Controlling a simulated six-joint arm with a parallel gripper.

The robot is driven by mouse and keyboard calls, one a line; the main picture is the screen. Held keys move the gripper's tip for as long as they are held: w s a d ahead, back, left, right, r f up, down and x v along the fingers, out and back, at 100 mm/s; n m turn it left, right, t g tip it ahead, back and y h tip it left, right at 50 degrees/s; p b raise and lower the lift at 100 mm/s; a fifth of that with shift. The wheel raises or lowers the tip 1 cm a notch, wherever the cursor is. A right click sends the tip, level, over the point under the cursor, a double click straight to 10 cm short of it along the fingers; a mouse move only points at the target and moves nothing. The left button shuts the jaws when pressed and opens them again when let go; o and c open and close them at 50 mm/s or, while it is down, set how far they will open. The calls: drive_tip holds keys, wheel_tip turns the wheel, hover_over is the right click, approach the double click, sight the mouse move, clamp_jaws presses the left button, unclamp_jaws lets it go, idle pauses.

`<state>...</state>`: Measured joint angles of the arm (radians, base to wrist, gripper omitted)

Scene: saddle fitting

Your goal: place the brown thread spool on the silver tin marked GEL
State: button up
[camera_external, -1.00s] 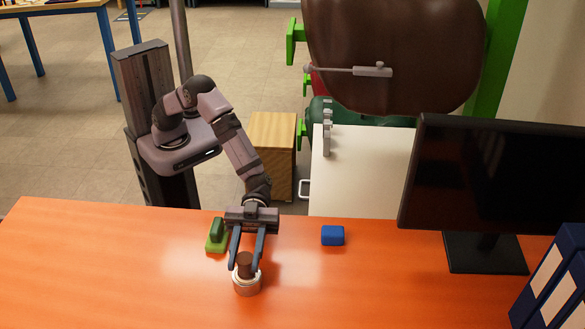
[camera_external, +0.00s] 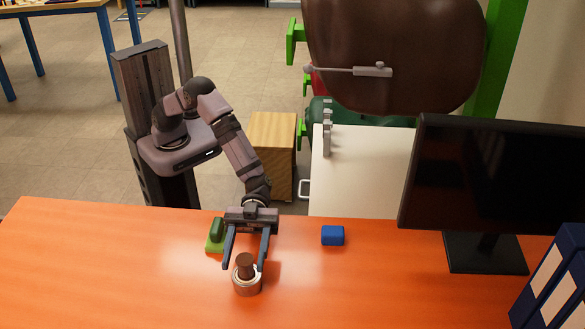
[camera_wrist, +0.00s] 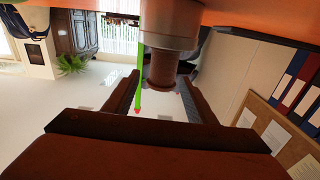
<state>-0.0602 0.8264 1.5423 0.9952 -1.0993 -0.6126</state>
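The brown thread spool (camera_external: 243,262) stands upright on top of the silver tin (camera_external: 247,285), on the orange table. In the wrist view, which looks upside down, the spool (camera_wrist: 161,72) touches the flat face of the tin (camera_wrist: 170,35). No GEL marking is readable. My gripper (camera_external: 244,267) is open around the spool, one finger on each side. In the external view there are gaps between the fingers and the spool. The wrist view also shows the fingers of my gripper (camera_wrist: 160,92) spread apart, with the spool between them.
A green block (camera_external: 216,231) on a lighter green base (camera_external: 214,246) sits just left of my gripper. A blue block (camera_external: 332,235) lies to the right. A monitor (camera_external: 490,190) and blue binders (camera_external: 556,280) stand at the right. The table's left and front middle are clear.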

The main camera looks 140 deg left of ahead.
drive_tip(key=shift+s+f, duration=0.1)
drive_tip(key=shift+f, duration=0.7)
drive_tip(key=shift+r+p, duration=0.45)
drive_tip(key=shift+r, duration=0.1)
drive_tip(key=v, duration=1.1)
drive_tip(key=shift+s+a+r+b, duration=0.15)
drive_tip(key=shift+a+r+b, duration=0.15)
